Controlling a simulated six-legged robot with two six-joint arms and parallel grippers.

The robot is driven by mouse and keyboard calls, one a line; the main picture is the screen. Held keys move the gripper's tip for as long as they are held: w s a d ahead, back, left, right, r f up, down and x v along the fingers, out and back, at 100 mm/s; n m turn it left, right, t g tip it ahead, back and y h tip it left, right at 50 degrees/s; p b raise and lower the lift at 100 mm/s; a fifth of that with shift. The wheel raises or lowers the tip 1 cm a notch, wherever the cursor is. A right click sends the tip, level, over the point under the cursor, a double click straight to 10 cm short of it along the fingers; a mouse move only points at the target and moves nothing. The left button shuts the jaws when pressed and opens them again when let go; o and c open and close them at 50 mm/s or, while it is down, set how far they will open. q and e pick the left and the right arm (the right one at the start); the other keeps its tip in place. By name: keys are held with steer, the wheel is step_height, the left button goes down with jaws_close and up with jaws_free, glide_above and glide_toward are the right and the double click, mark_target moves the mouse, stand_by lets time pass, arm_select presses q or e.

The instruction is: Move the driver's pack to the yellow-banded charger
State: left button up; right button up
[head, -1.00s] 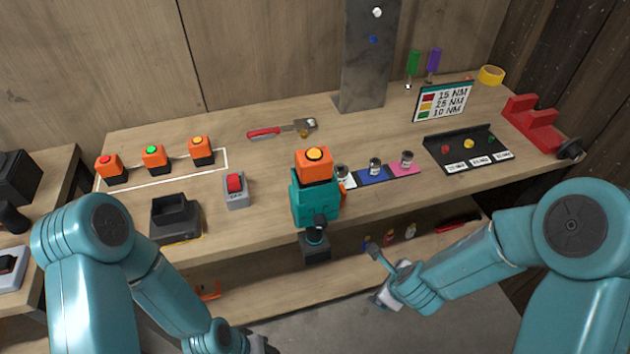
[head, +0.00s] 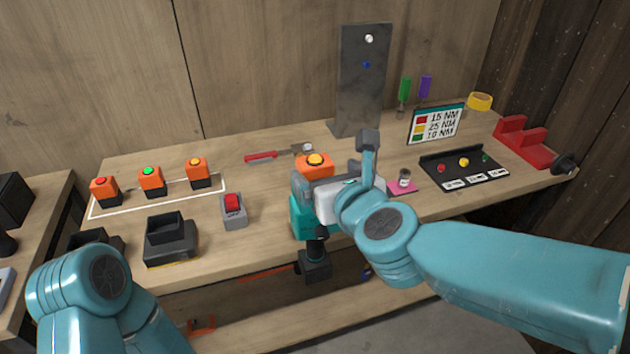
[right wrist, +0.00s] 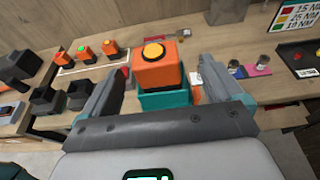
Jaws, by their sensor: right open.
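The driver's pack (head: 315,163) is an orange block with an amber button, seated on top of the teal driver (head: 299,218) at the bench's front edge. The pack also shows in the right wrist view (right wrist: 160,72). My right gripper (right wrist: 156,68) is open, its fingers on either side of the pack with gaps visible. In the head view the gripper (head: 318,184) partly hides the driver and the pack's lower part. The yellow-banded charger (head: 170,245) is a dark, empty-looking dock with a yellow strip along its base. My left gripper is out of view.
Another dark charger (head: 98,238) is left of the banded one. A grey switch box (head: 233,212) with a red rocker stands between charger and driver. Several orange packs (head: 151,180) line the back left. A torque sign (head: 436,124) and black tray (head: 464,168) are at right.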

mark_target(313, 164)
steer(key=shift+a+x, duration=0.2)
steer(key=shift+x, duration=0.8)
steer(key=p+x, duration=0.1)
steer(key=x, duration=0.4)
steer(key=shift+w+a+f, duration=0.1)
steer(key=shift+a+f, duration=0.05)
steer(key=c, duration=1.3)
